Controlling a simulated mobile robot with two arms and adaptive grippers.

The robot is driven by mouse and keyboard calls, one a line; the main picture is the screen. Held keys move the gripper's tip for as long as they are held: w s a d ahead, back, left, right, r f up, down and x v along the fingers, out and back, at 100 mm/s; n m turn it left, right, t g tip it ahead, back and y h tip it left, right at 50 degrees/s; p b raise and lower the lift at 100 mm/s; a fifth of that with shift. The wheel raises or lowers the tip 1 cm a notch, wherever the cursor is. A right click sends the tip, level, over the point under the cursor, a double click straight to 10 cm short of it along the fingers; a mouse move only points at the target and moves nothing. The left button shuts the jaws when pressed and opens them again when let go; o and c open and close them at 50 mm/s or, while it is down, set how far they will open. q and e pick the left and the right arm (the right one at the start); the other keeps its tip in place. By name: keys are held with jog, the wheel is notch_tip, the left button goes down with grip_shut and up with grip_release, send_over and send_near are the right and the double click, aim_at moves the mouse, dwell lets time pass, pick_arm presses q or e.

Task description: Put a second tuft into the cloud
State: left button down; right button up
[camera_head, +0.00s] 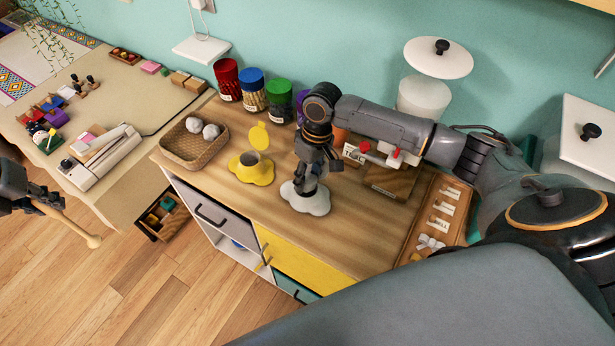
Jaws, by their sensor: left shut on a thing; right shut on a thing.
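The white cloud (312,205) lies on the wooden cabinet top, right of a yellow cloud-like pot. My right gripper (305,188) points straight down at the middle of the white cloud. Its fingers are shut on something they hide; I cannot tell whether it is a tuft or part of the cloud. The fingers cover the cloud's centre. Two white tufts (194,125) (211,131) lie in the wicker basket (181,152). My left gripper (35,198), at the left edge, is shut on a wooden stick (72,224) with a rounded end, away from the cabinet.
The yellow pot (258,176) with its raised lid (259,137) stands between basket and white cloud. Jars (253,92) line the wall. A wooden tray (436,217) with cards is at right. The front of the top is clear.

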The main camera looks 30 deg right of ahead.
pick_arm(q)
jog(key=shift+f, duration=0.2)
pick_arm(e)
jog(key=shift+f, duration=0.2)
jog(key=o, duration=0.7)
jog(key=shift+r, duration=0.1)
jog(key=r, duration=0.4)
jog(key=d+r, duration=0.1)
jog(key=r, duration=0.2)
jog(key=d+r, duration=0.1)
jog(key=r, duration=0.3)
jog(key=shift+w+d+r, duration=0.1)
jog(key=shift+w+r, duration=0.2)
jog(key=shift+w, duration=0.05)
